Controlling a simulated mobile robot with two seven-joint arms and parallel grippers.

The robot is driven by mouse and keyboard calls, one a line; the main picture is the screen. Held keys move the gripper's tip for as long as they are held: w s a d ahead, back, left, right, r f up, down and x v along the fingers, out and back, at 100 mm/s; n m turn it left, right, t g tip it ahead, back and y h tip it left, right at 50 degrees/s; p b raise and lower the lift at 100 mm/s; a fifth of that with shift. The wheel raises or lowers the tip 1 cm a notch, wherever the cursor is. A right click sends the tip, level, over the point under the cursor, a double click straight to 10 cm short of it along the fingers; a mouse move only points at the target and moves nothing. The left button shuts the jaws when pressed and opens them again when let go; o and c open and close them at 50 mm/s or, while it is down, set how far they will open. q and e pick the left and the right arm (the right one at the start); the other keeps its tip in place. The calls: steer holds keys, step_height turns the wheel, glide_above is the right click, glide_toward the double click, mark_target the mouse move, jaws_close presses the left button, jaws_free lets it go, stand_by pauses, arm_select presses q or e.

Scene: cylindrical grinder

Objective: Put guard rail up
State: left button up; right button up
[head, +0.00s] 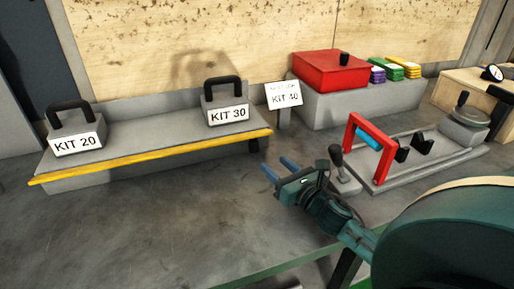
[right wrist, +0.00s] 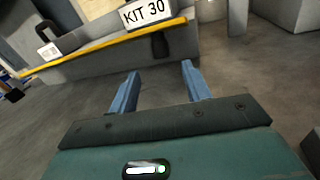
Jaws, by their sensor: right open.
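A long yellow rail (head: 150,156) runs along the front edge of a low grey shelf (head: 85,181). It also shows in the right wrist view (right wrist: 95,44). A small dark handle (right wrist: 160,43) hangs below the rail near its right end; it also shows in the head view (head: 254,146). My right gripper (head: 278,167) is open and empty, with blue fingers pointing toward the rail's right end. In the right wrist view the handle is ahead, above the gap between the fingertips (right wrist: 160,70), and apart from them.
Kit 20 (head: 76,130) and Kit 30 (head: 226,104) blocks stand on the shelf. A Kit 40 sign (head: 283,94) is behind. Right of my gripper are a lever (head: 338,160) and the grinder with a red frame (head: 352,133). The floor before the shelf is clear.

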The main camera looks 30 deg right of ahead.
mark_target(257, 149)
steer(key=w, duration=0.9)
steer(key=shift+w, duration=0.15)
